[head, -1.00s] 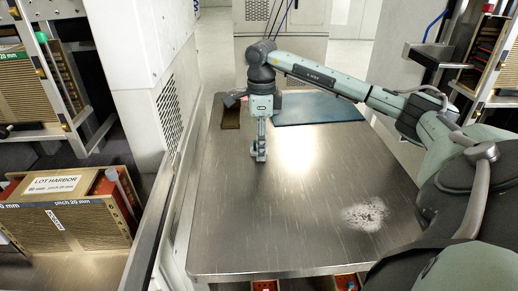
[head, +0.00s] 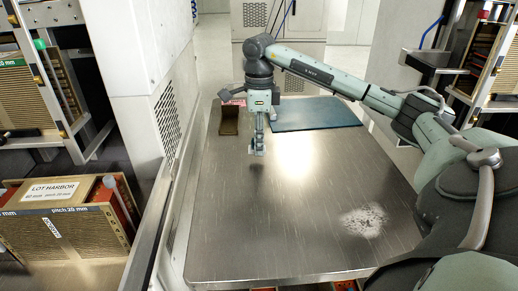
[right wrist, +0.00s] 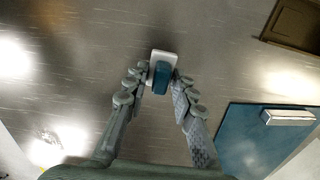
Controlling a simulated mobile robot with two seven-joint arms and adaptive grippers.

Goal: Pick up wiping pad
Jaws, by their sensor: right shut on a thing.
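The wiping pad (right wrist: 164,60) is a small white block with a blue grip, seen between my right fingertips in the right wrist view. My right gripper (right wrist: 160,80) is shut on it. In the head view my right gripper (head: 257,150) points down over the back-middle of the steel table. A dark shadow lies on the table just below it, so it appears a little above the surface. The pad is small and mostly hidden by the fingers there. My left gripper is not in view.
A blue mat (head: 315,114) lies at the table's back right, with a brown tray (head: 229,121) at its back left. A speckled whitish patch (head: 365,220) marks the front right of the steel table (head: 260,230). The middle is clear. A labelled box (head: 65,220) stands left.

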